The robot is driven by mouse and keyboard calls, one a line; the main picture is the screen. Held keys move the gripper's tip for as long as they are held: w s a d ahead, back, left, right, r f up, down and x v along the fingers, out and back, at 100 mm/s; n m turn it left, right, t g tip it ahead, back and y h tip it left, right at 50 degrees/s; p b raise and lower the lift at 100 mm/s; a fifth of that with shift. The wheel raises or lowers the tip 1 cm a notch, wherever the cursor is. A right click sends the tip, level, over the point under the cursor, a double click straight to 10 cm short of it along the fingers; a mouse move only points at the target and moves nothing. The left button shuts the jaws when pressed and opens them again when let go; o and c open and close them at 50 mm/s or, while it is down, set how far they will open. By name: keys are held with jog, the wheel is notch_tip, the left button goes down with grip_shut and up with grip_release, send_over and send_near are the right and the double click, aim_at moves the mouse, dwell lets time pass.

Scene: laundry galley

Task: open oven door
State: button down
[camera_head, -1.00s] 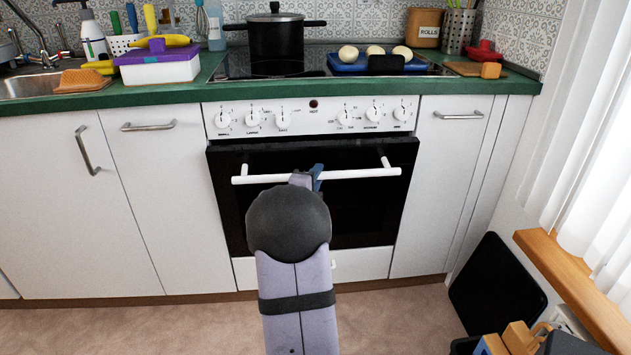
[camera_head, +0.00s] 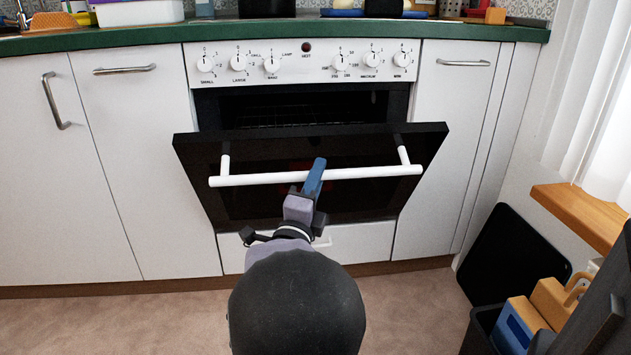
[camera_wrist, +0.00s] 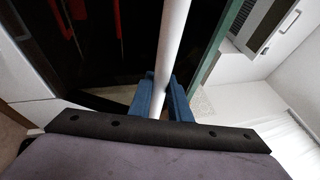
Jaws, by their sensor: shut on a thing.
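The black oven door (camera_head: 265,200) is tilted partly open, its top edge leaning out from the oven (camera_head: 300,105). A dark gap with a rack shows above it. The white bar handle (camera_head: 370,173) runs across the door's front. In the wrist view the white handle (camera_wrist: 171,45) passes between the blue fingers (camera_wrist: 160,100). The lower part of the door is partly hidden behind my gripper and wrist.
A control panel (camera_head: 305,62) with several knobs is above the oven. White cabinets stand on both sides, with a handle (camera_head: 125,69) at left. A black bin (camera_head: 490,335) and a dark panel (camera_head: 515,255) are at right. The floor (camera_head: 120,325) in front is clear at left.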

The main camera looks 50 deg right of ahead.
jog(key=shift+s+a+f+h+b, duration=0.4)
jog(key=shift+s+a+f+b, duration=0.35)
jog(key=shift+b, duration=0.35)
jog(key=shift+w, duration=0.15)
jog(key=shift+d, duration=0.1)
jog(key=c, duration=1.6)
grip_release()
jog(key=shift+c, duration=0.2)
jog(key=shift+r, duration=0.1)
